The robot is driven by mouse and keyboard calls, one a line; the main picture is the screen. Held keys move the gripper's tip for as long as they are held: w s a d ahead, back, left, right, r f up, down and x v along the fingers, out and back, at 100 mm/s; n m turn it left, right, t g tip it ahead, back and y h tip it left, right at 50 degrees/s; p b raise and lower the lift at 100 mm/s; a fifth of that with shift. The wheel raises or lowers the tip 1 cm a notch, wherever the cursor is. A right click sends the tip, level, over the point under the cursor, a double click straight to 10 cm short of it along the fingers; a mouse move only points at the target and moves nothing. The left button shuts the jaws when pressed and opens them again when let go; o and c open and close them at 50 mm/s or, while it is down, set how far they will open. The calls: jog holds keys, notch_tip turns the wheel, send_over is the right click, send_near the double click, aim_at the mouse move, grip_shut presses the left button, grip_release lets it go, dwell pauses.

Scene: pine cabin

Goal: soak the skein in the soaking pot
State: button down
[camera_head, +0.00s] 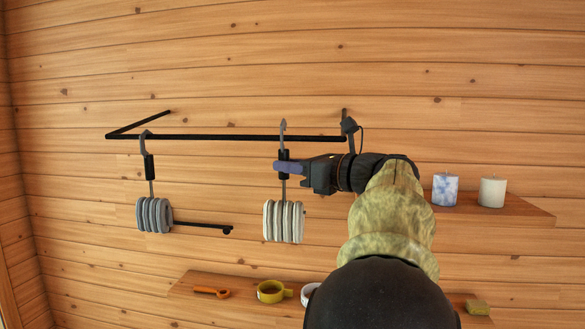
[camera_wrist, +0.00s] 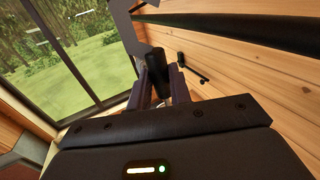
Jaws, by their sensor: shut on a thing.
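A cream skein (camera_head: 284,221) hangs in loops below a hanger with a black grip (camera_head: 283,157) and a grey hook (camera_head: 283,128). My gripper (camera_head: 288,167) comes in from the right and is shut on that black grip, which also shows between the fingers in the wrist view (camera_wrist: 156,66). The hook's top stands above the black rail (camera_head: 230,137); I cannot tell whether it touches the rail. A grey skein (camera_head: 154,215) hangs from the rail's left part on a similar hanger. I cannot make out a soaking pot for certain in either view.
A short black peg (camera_head: 205,226) sticks out behind the grey skein. Two candles (camera_head: 445,189) stand on the right shelf. A window (camera_wrist: 60,50) is at left.

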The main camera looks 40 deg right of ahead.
jog(key=shift+s+a+b, duration=0.55)
jog(key=shift+s+a, duration=0.6)
jog(key=shift+a, duration=0.25)
